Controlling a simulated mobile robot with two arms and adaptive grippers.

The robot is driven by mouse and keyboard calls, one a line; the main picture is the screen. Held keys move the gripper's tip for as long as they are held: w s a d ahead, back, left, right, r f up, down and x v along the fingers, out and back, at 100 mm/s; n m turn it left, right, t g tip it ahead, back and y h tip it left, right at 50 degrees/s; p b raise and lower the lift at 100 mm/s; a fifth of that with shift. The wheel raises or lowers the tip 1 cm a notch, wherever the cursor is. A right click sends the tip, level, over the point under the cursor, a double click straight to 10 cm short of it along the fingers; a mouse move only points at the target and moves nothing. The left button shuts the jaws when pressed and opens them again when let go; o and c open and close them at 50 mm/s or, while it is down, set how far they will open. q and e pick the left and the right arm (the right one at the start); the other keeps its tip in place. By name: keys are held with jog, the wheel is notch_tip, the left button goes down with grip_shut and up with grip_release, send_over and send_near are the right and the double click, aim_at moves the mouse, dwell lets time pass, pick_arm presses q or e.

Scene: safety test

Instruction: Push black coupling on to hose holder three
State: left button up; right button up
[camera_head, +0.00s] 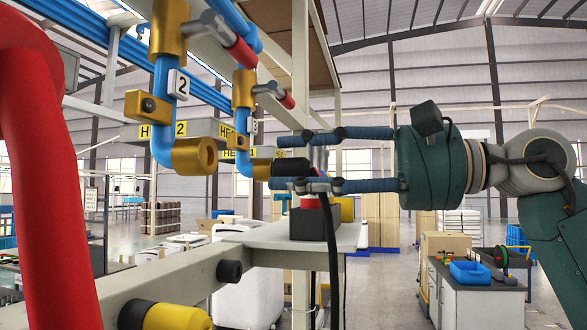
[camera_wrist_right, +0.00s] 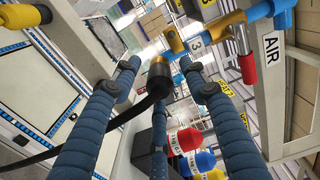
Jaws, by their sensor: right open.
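The black coupling (camera_head: 292,167) lies level against the open end of a gold elbow, the hose holder (camera_head: 262,168), in the head view. In the right wrist view, the black coupling (camera_wrist_right: 158,86) meets the gold holder (camera_wrist_right: 161,64), whose pipe has a tag "3" (camera_wrist_right: 196,43). How far it sits on the holder cannot be told. A black hose (camera_wrist_right: 70,148) trails from it. My right gripper (camera_head: 284,162), with blue ribbed fingers, is open. Its fingers reach around the coupling with visible gaps in the wrist view. My left gripper is out of view.
A nearer gold elbow (camera_head: 194,155) on a blue pipe carries tag "2" (camera_head: 178,84). A large red tube (camera_head: 45,190) fills the left edge. A grey beam (camera_head: 190,275) with a yellow-and-black fitting (camera_head: 170,317) runs below. Red, blue and yellow knobs (camera_wrist_right: 190,139) show in the wrist view.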

aim_at(311, 169)
dwell(0.8)
grip_shut()
jog(key=shift+d, duration=0.1)
jog(key=shift+s+d, duration=0.2)
jog(key=shift+d, duration=0.75)
jog(key=shift+s+d, duration=0.2)
jog(key=shift+d, duration=0.8)
jog(key=shift+s+d, duration=0.2)
jog(key=shift+d, duration=0.75)
